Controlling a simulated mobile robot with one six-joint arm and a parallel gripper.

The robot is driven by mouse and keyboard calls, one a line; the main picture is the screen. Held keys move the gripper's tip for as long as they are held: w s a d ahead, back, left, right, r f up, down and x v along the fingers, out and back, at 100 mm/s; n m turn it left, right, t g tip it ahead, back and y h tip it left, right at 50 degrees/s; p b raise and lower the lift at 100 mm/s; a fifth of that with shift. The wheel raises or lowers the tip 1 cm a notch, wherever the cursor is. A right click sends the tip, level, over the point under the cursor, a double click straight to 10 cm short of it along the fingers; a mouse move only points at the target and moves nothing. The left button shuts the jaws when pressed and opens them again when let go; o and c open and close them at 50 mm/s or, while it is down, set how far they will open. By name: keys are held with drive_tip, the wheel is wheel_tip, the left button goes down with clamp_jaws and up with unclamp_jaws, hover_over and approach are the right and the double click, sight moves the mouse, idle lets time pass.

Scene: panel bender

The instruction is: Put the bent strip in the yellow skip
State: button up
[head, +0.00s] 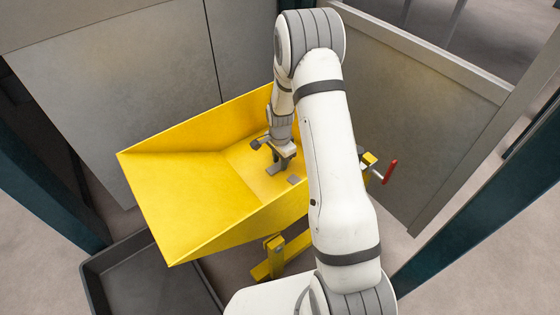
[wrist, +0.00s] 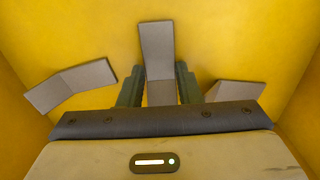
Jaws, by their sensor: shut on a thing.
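The bent strip (wrist: 157,50) is a grey folded metal piece in the middle of the wrist view. My gripper (wrist: 158,82) is shut on it, with a dark green finger on each side. The strip points away from the jaws, over yellow metal. The yellow skip (head: 190,195) stands open in the head view, with a sloping front and tall sides. In that view my gripper (head: 279,163) is down inside the skip's right part. The exact gap between the strip and the skip floor cannot be told.
Two other bent grey pieces lie in the skip, one left (wrist: 70,85) and one right (wrist: 236,91) of the jaws. Grey panels (head: 110,80) stand behind the skip. A dark tray (head: 145,280) is on the floor at front left. A red handle (head: 390,172) sticks out at right.

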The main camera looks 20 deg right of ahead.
drive_tip(key=shift+f, duration=0.15)
drive_tip(key=o, duration=1)
wheel_tip(320, 180, up, 12)
drive_tip(key=p, duration=0.4)
drive_tip(key=s+a+r+n, duration=0.1)
drive_tip(key=s+r+n, duration=0.6)
drive_tip(key=s+r, duration=0.6)
drive_tip(key=s+r+n, duration=0.2)
drive_tip(key=s, duration=0.2)
drive_tip(key=s+r+n, duration=0.2)
drive_tip(key=s+r, duration=0.1)
drive_tip(key=s, duration=0.2)
drive_tip(key=s+a+r+n+t, duration=0.1)
drive_tip(key=s+r+n, duration=0.1)
drive_tip(key=s, duration=0.3)
drive_tip(key=shift+a+r+n, duration=0.1)
drive_tip(key=shift+r+n, duration=0.2)
